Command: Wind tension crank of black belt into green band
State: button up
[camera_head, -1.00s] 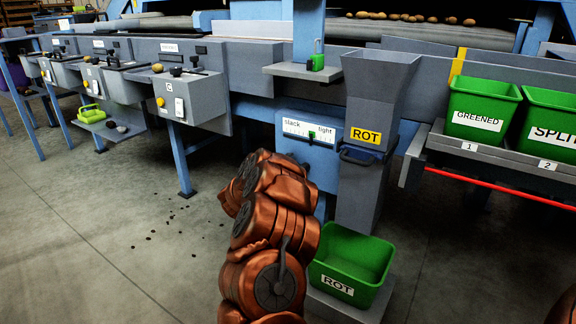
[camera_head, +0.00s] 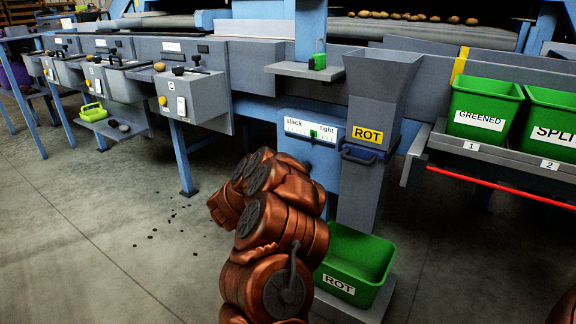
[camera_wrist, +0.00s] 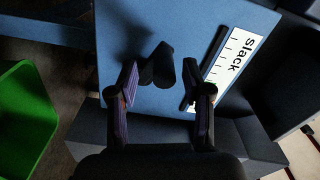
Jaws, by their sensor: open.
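The blue tension panel (camera_head: 293,157) carries a white scale (camera_head: 308,130) marked slack at left and tight at right. A green mark (camera_head: 323,134) shows toward the tight side, with a small dark mark beside it; the exact pointer reading is too small to tell. In the wrist view a dark crank knob (camera_wrist: 162,66) stands out from the blue panel (camera_wrist: 130,35), with the scale (camera_wrist: 232,62) to its right. My gripper (camera_wrist: 160,88) is open, its fingers on either side of the knob, with gaps visible. In the head view my arm hides the crank and gripper.
A grey ROT chute (camera_head: 372,110) stands right of the panel, above a green ROT bin (camera_head: 362,258). A grey ledge (camera_head: 300,70) with a green device (camera_head: 318,61) juts out above. The green GREENED bin (camera_head: 484,105) sits on a rack at right.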

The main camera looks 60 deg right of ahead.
jog(key=a, duration=0.6)
jog(key=shift+s+a, duration=0.15)
jog(key=shift+a, duration=0.15)
